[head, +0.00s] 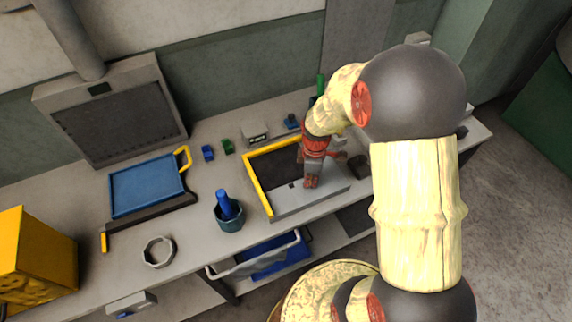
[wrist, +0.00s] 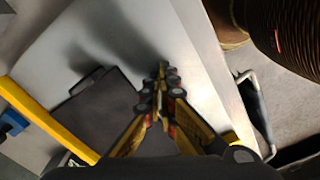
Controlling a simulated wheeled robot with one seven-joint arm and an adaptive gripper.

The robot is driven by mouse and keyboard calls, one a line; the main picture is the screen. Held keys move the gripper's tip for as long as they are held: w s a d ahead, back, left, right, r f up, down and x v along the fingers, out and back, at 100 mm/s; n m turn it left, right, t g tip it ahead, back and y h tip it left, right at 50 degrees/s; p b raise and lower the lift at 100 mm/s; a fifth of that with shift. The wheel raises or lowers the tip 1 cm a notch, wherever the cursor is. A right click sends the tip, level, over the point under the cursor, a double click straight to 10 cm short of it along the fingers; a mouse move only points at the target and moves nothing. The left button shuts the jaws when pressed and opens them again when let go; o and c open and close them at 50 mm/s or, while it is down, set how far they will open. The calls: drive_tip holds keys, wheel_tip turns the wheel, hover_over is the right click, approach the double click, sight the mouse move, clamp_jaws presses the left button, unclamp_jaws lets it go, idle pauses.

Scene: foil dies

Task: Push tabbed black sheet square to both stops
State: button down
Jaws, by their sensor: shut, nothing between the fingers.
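The black sheet (head: 272,165) lies flat on the pale grey board (head: 318,197), inside a yellow left stop (head: 259,188) and a yellow back stop (head: 276,144). In the wrist view the sheet (wrist: 100,112) shows its small tab (wrist: 88,80) on the upper edge, and one yellow stop (wrist: 45,118) runs along its left side. I cannot tell whether sheet and stops touch. My gripper (head: 311,184) is shut and empty, low over the board. In the wrist view its fingertips (wrist: 162,72) are just right of the sheet; contact is unclear. My arm hides the sheet's right part in the head view.
A dark cup with a blue handle (head: 229,215) stands left of the board. Farther left are a blue panel with a yellow handle (head: 148,186) and a grey ring (head: 159,251). Small green and blue blocks (head: 208,153) and a white box (head: 255,133) stand behind.

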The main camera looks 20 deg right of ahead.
drive_tip(key=shift+w, duration=0.15)
idle(0.3)
drive_tip(key=shift+w, duration=1.05)
drive_tip(key=shift+s, duration=0.1)
drive_tip(key=shift+s, duration=0.4)
wheel_tip(320, 180, up, 8)
drive_tip(key=p, duration=0.6)
idle(0.4)
